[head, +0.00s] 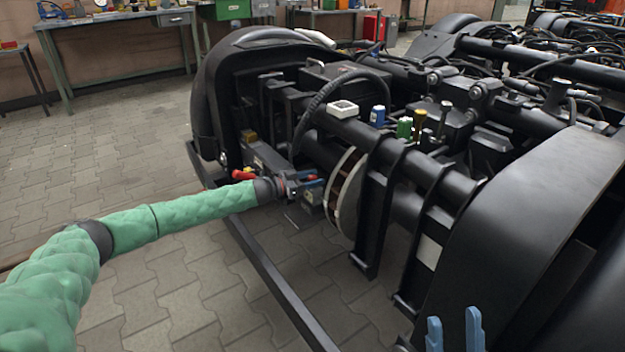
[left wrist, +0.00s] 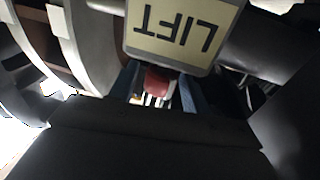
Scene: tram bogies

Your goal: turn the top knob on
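My left gripper (head: 311,184) reaches to the side of the black bogie frame, at the end of my green-sleeved arm. In the left wrist view its two blue fingers (left wrist: 158,90) stand apart. A red knob (left wrist: 156,82) shows between them, with a gap on each side; whether the tips reach around it I cannot tell. A cream plate marked LIFT (left wrist: 180,28) appears upside down just above it. In the head view another red handle (head: 243,174) is left of the gripper. My right gripper (head: 454,333) is open and empty at the bottom edge.
The black bogie (head: 400,150) fills the right, with a large disc (head: 347,195) beside my left gripper. A white box (head: 343,108) and blue, green and yellow caps sit on its beam. A low black rail (head: 270,280) runs in front. Paved floor at left is clear.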

